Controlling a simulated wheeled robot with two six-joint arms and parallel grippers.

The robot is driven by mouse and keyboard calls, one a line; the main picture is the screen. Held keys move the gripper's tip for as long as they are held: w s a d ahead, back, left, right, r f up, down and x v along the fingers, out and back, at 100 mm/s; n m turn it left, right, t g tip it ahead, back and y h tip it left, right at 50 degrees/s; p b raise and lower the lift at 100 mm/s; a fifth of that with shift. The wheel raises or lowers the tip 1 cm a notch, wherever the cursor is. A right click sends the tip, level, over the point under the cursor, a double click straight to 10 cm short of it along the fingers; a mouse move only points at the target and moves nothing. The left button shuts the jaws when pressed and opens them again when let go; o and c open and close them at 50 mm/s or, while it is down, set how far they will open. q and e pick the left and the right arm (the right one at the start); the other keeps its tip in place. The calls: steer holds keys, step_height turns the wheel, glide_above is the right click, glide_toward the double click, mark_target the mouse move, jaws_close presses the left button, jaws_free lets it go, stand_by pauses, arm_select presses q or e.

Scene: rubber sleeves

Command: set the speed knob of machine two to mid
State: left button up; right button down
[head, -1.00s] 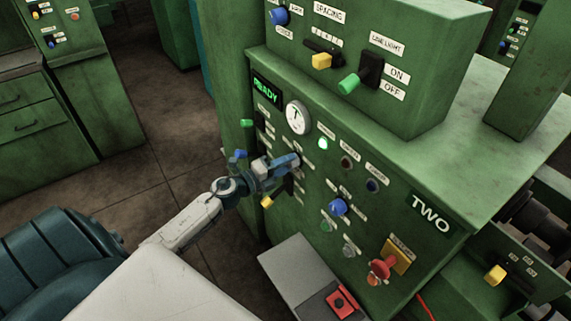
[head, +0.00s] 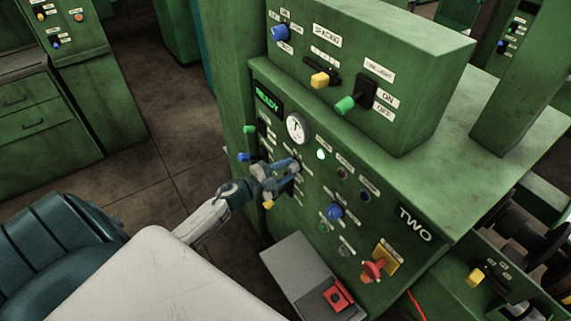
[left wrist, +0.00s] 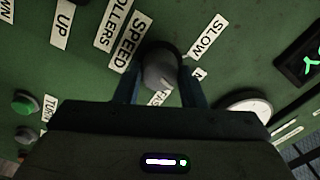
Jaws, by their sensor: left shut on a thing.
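Machine two is the green cabinet with the TWO plate (head: 416,225). Its speed knob (left wrist: 160,70) is grey and round, under the SPEED label in the left wrist view, with a SLOW label beside it and a partly covered FAST label. My left gripper (head: 290,170) is at the panel, its fingers hiding the knob in the head view. In the left wrist view the left gripper's fingers (left wrist: 158,84) are on either side of the knob, shut on it. The knob's exact pointer direction is hard to read. My right gripper is not in view.
A round gauge (head: 297,128) and a lit READY display (head: 268,99) sit above the gripper. A grey ledge with a red switch (head: 336,297) stands below.

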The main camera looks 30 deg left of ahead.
arm_select(q)
steer(key=shift+w+r+n+p, duration=0.15)
steer(key=shift+r+n+p, duration=0.1)
steer(key=shift+n+p, duration=0.75)
steer(key=o, duration=1)
steer(key=shift+w+f, duration=0.1)
steer(key=shift+f, duration=0.1)
steer(key=shift+b+v, duration=2.25)
steer(key=shift+v, duration=3.1)
